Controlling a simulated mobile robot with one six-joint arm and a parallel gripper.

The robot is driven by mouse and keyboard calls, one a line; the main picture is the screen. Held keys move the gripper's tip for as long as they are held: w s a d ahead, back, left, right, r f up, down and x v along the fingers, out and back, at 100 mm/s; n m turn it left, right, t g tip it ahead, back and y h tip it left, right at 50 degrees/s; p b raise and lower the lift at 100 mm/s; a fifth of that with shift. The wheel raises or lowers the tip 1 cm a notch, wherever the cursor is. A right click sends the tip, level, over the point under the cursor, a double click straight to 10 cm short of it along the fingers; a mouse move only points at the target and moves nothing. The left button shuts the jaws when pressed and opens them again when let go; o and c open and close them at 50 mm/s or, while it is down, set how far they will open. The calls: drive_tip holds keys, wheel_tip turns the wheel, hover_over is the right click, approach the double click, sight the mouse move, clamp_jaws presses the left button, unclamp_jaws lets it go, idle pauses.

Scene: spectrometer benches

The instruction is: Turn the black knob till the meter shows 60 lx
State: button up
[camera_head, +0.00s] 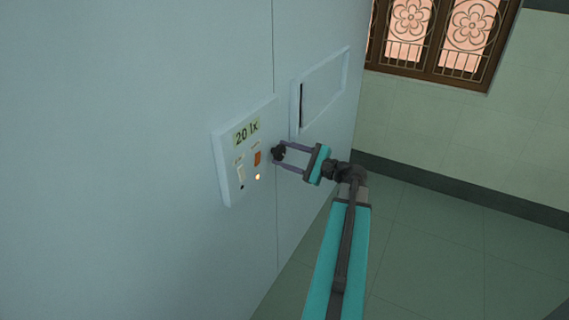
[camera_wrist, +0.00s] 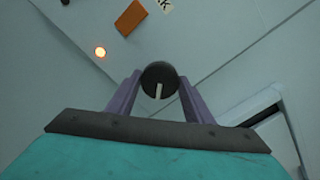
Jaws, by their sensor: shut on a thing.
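The black knob (camera_head: 278,153) sticks out at the right edge of the white wall panel in the head view. The meter (camera_head: 246,131) at the top of the panel reads 20 lx. My gripper (camera_head: 281,155) is shut on the knob, one finger on each side of it. In the wrist view the knob (camera_wrist: 159,79) sits between the purple fingers (camera_wrist: 158,95), and its white pointer line runs nearly straight down in the picture.
The panel (camera_head: 228,178) also bears an orange switch (camera_head: 257,158) and a lit lamp (camera_head: 257,177). A white-framed recess (camera_head: 322,92) lies just right of the panel on the same wall. A barred window (camera_head: 440,38) is at the upper right.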

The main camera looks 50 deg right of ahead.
drive_tip(key=n+b, duration=0.4)
drive_tip(key=shift+f+b, duration=0.3)
drive_tip(key=shift+b, duration=0.05)
drive_tip(key=n+b, duration=0.4)
drive_tip(key=shift+b, duration=0.4)
drive_tip(key=n+b, duration=0.4)
drive_tip(key=b, duration=0.1)
drive_tip(key=shift+n, duration=0.3)
drive_tip(key=shift+r+n+b, duration=0.15)
drive_tip(key=shift+n+b, duration=0.65)
drive_tip(key=shift+b, duration=0.2)
drive_tip(key=o, duration=1)
drive_tip(key=shift+r, duration=0.1)
drive_tip(key=shift+o, duration=0.2)
drive_tip(key=shift+s, duration=0.1)
